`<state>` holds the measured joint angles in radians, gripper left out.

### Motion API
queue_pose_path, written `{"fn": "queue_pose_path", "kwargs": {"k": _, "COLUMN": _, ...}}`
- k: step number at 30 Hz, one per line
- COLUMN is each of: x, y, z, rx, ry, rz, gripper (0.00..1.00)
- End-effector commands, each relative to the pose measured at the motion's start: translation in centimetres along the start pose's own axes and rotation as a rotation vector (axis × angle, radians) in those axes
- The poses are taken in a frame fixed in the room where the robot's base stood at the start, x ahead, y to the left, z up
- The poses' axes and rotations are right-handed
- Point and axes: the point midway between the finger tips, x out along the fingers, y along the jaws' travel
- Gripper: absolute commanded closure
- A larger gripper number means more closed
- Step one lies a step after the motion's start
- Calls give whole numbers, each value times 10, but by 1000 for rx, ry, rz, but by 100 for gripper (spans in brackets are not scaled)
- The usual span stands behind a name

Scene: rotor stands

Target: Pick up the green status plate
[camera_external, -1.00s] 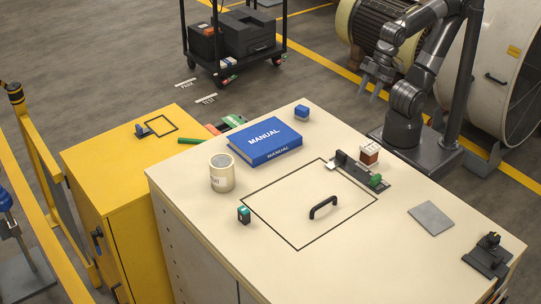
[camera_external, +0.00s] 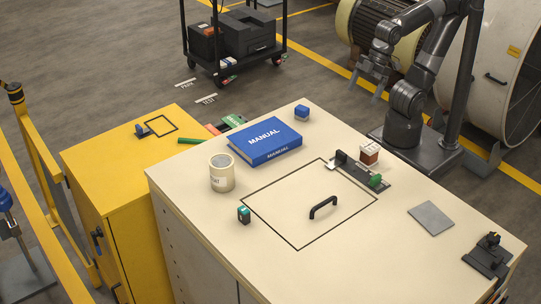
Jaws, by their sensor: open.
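A green plate (camera_external: 234,120) with white marks shows just past the far left edge of the cream bench top, partly hidden by the bench and the blue manual. It appears to be the green status plate, but its lettering is too small to read. My gripper (camera_external: 369,84) is open and empty, fingers pointing down, beyond the far right side of the bench. It is well apart from the plate.
A blue manual (camera_external: 265,141), a cream tin (camera_external: 222,177) and a small blue block (camera_external: 302,112) stand on the bench (camera_external: 190,195). A black handle (camera_external: 322,207) rises inside a marked square. A yellow cabinet (camera_external: 95,160) stands left. A black cart (camera_external: 215,70) is behind.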

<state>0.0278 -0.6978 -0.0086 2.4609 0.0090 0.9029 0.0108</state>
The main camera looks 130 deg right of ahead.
Motion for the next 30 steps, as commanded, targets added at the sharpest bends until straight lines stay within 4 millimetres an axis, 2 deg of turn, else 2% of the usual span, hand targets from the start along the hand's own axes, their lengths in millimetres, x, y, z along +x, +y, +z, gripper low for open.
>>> {"fn": "queue_pose_path", "kwargs": {"k": 8, "x": 18, "y": 51, "z": -70, "rx": 233, "ry": -73, "rz": 31, "gripper": 11}}
{"fn": "queue_pose_path", "kwargs": {"k": 14, "x": 43, "y": 106, "z": -113, "rx": 413, "ry": -118, "rz": 61, "gripper": 11}}
{"fn": "queue_pose_path", "kwargs": {"k": 18, "x": 64, "y": 152, "z": -136, "rx": 537, "ry": -147, "rz": 87, "gripper": 11}}
{"fn": "queue_pose_path", "kwargs": {"k": 24, "x": 100, "y": 227, "z": -156, "rx": 714, "ry": -186, "rz": 128, "gripper": 11}}
{"fn": "queue_pose_path", "kwargs": {"k": 30, "x": 140, "y": 310, "z": -157, "rx": 887, "ry": -223, "rz": 174, "gripper": 11}}
